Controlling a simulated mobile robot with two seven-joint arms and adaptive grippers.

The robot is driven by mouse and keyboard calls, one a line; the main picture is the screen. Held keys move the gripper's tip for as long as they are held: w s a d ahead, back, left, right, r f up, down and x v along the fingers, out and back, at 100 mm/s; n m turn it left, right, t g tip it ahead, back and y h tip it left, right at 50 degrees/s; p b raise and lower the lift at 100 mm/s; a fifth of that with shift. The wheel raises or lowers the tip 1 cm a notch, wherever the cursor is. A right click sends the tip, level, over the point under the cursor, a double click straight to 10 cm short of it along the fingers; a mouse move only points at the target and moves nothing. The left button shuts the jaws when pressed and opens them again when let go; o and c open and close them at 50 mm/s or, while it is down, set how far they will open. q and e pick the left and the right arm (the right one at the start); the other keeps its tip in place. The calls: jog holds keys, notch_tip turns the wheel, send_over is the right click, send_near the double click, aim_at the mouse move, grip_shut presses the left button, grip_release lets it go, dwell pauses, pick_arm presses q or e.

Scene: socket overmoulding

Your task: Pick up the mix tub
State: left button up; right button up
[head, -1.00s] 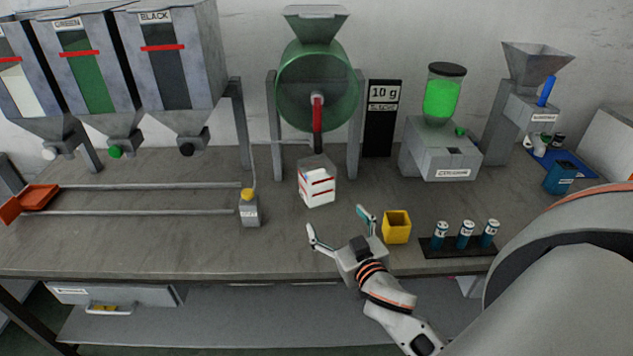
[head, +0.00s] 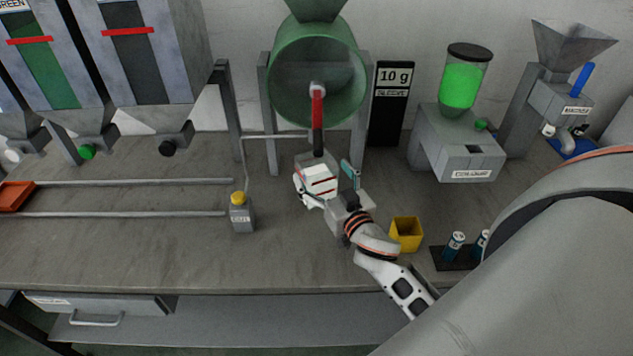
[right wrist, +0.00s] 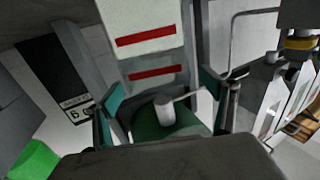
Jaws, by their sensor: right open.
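The mix tub, a white box-shaped tub with red stripes (head: 318,182), stands on the bench below the green drum. It fills the upper middle of the right wrist view (right wrist: 148,38). My right gripper (head: 325,180) is open, with one finger at the left of the tub and the other at its right. In the right wrist view its teal-padded fingers (right wrist: 162,100) show on either side of the tub. I cannot tell whether they touch it. My left gripper is not in view.
The green drum (head: 340,80) with its red handle (head: 317,108) hangs just above and behind the tub. A yellow container (head: 406,235) stands close to my right wrist. A grey bottle with a yellow cap (head: 241,216) is to the left.

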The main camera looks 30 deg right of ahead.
aim_at(310, 153)
jog(key=w, duration=0.2)
jog(key=w+d, duration=0.1)
jog(key=w, duration=0.1)
jog(key=shift+w+r, duration=0.15)
jog(key=c, duration=1.9)
jog(key=shift+r, duration=0.1)
jog(key=shift+c, duration=1.2)
jog(key=shift+r+p, duration=0.1)
jog(key=shift+p, duration=0.2)
